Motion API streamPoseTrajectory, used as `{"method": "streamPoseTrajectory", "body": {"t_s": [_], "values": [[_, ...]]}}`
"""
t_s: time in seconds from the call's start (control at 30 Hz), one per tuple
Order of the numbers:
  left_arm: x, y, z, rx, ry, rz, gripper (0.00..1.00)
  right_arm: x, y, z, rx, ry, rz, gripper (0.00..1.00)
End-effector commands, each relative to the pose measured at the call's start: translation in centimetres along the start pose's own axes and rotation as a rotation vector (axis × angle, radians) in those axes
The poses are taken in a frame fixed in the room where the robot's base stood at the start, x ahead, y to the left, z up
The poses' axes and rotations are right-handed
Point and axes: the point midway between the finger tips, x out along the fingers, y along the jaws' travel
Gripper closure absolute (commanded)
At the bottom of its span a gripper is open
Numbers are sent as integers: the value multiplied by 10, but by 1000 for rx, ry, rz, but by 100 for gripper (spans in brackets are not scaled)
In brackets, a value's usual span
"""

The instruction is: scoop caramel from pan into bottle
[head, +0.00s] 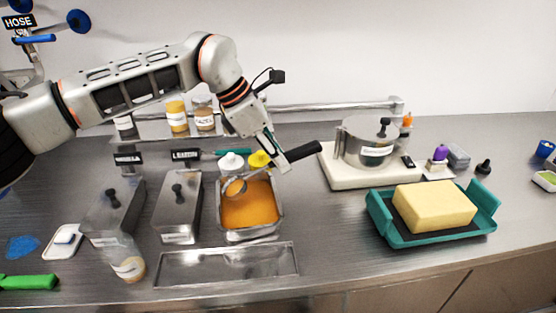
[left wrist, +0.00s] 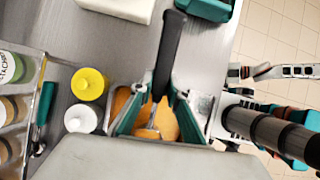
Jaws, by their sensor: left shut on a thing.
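My left gripper (head: 277,158) is shut on the black handle of a scoop (head: 300,153), which also shows in the left wrist view (left wrist: 169,45). The scoop's metal bowl (head: 236,188) hangs over the metal pan (head: 279,217) of orange caramel (head: 250,206). I cannot tell whether it touches the caramel. White-capped (head: 231,161) and yellow-capped (head: 259,160) bottles stand just behind the pan, partly hidden. A clear bottle (head: 127,265) stands at the front left. I cannot tell which bottle the task means. My right gripper cannot be made out.
Two lidded metal pans (head: 179,207) (head: 112,207) stand left of the caramel. An empty shallow tray (head: 228,268) lies in front. A teal tray (head: 383,228) with a yellow block (head: 434,206) and a pot (head: 369,143) on a white base are right. Bottles (head: 177,117) line the back shelf.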

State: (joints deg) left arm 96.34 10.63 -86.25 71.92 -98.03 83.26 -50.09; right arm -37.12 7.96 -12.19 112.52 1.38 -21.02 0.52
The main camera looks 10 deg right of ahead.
Motion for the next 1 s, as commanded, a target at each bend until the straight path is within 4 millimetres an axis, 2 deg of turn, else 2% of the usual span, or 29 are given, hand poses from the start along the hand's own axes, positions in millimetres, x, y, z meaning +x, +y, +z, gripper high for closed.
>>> {"method": "streamPoseTrajectory", "body": {"t_s": [0.2, 0.77, 1.0], "values": [[-13, 0, 10, 1, 0, 1, 100, -6, 3, -14, -2, 9, 3, 43], [-9, 0, 20, 2, 137, 1, 100, -24, 8, -42, -5, 7, 4, 43], [-6, 0, 24, 1, 210, -1, 100, -35, 23, -38, -5, -32, 28, 43]]}}
